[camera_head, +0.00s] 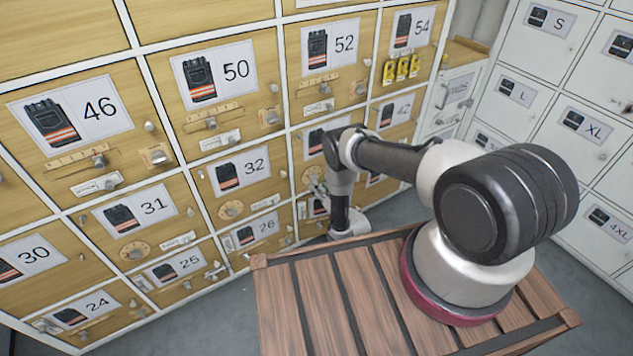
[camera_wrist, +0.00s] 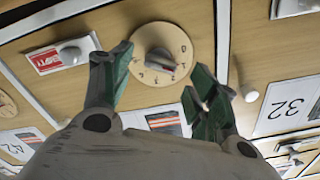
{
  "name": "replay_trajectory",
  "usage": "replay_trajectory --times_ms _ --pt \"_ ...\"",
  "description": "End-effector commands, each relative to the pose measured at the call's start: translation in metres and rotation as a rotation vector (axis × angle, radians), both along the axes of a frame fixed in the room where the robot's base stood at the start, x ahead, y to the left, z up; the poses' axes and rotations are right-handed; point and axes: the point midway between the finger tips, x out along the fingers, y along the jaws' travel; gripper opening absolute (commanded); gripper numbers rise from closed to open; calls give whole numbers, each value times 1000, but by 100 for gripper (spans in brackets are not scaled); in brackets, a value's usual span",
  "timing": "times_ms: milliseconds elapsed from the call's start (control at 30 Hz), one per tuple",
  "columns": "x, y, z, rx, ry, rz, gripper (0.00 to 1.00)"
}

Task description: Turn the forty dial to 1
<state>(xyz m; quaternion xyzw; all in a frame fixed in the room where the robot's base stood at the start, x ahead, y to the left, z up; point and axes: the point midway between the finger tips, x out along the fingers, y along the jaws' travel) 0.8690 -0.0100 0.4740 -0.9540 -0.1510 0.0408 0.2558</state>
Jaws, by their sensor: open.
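The dial (camera_wrist: 147,38) is a round tan disc with a grey knob (camera_wrist: 158,57) at its middle and small digits along its edge. It sits on a wooden door between the doors labelled 42 and 32. A reddish mark shows at the knob's lower right; I cannot tell which digit it points to. My gripper (camera_wrist: 160,78) is open, its green-padded fingers apart on either side of the dial, with nothing between them gripped. In the head view my gripper (camera_head: 318,187) is close to this door and the arm covers part of its label. The door's number is hidden.
Around are locker doors with sliders and dials, like the 32 door (camera_head: 240,180). A slatted wooden surface (camera_head: 300,300) lies below my arm.

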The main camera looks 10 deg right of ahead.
Motion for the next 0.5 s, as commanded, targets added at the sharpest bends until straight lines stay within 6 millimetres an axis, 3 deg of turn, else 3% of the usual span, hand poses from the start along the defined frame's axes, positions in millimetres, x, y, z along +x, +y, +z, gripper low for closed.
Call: replay_trajectory --times_ms 100,300,500 --pt "-27 -9 -1 -1 4 -1 60" --pt "-63 -21 -1 0 3 -1 60" --pt "-79 -26 0 0 0 -1 60"
